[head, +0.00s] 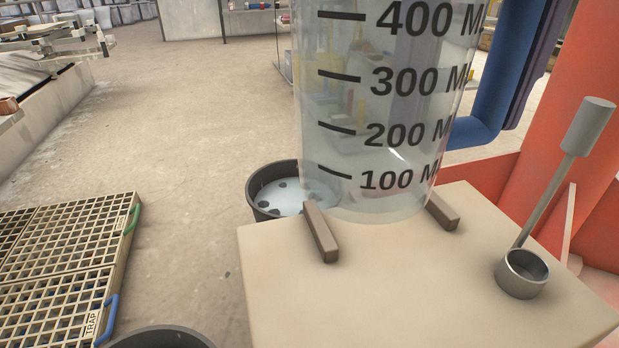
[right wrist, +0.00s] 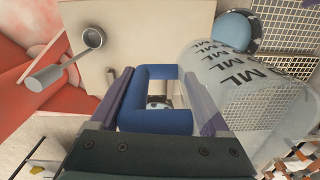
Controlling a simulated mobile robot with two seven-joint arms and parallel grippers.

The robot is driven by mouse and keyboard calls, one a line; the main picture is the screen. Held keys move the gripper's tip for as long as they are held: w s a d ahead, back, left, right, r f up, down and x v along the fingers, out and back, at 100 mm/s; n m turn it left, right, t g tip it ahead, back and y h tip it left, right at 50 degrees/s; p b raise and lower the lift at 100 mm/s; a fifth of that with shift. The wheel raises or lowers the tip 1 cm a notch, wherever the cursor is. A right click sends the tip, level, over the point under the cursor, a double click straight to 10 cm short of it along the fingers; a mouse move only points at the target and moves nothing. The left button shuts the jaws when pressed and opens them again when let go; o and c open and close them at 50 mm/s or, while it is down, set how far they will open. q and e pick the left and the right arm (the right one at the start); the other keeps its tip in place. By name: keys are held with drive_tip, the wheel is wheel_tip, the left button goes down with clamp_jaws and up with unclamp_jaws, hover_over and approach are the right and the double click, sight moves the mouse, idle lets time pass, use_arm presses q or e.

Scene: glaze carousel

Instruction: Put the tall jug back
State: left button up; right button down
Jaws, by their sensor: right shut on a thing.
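The tall jug (head: 385,120) is clear, with black millilitre marks and a blue handle (head: 480,110) on its right side. In the head view its base shows between two brown blocks (head: 320,232) at the far edge of a beige stand top (head: 400,290). I cannot tell whether the base touches the top. My right gripper (head: 535,50) is at the handle, partly cut off by the frame. In the right wrist view its purple fingers (right wrist: 155,100) are shut on the blue handle, and the jug (right wrist: 240,85) leans across the right side. My left gripper is not in view.
A metal ladle (head: 523,272) stands on the stand's right side. A dark bucket of pale liquid (head: 290,192) sits behind the stand, another bucket rim (head: 165,338) at the front. Slatted grating (head: 60,255) lies left. An orange-red structure (head: 580,110) rises at right.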

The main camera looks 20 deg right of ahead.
wheel_tip(320, 180, down, 20)
drive_tip(key=b, duration=0.9)
drive_tip(key=shift+s+f+b, duration=0.15)
drive_tip(key=shift+f+b, duration=0.05)
drive_tip(key=shift+b, duration=0.15)
drive_tip(key=shift+f, duration=0.25)
unclamp_jaws()
drive_tip(key=shift+r, duration=0.1)
